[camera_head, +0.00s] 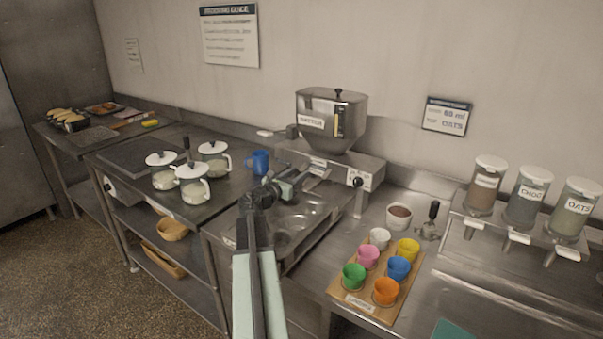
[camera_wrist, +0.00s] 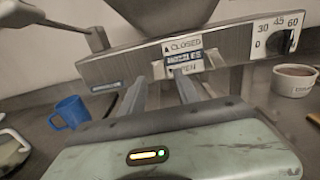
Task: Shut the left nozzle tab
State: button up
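The batter machine (camera_head: 331,118) stands at the back of the counter, a steel hopper above a front panel. In the wrist view the panel (camera_wrist: 125,70) carries a label (camera_wrist: 183,58) with "CLOSED" at its top and "OPEN" at its bottom. A small pale edge shows at the label's lower left; I cannot tell whether it is the left nozzle tab. My gripper (camera_wrist: 163,78) is just in front of the label, its two fingers apart with nothing seen between them. It also shows in the head view (camera_head: 308,180), close to the panel. The fingertips partly hide the panel's lower edge.
A lever (camera_wrist: 98,38) sticks out at the panel's upper left, and a dial (camera_wrist: 280,42) sits at its right. A blue mug (camera_head: 259,162) stands to the left. A board (camera_head: 340,292) with several coloured cups and a brown-filled bowl (camera_head: 399,216) stand to the right.

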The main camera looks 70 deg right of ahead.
aim_at(302, 170)
jog(key=x, duration=0.3)
jog(key=shift+d, duration=0.1)
grip_shut()
jog(key=shift+r, duration=0.1)
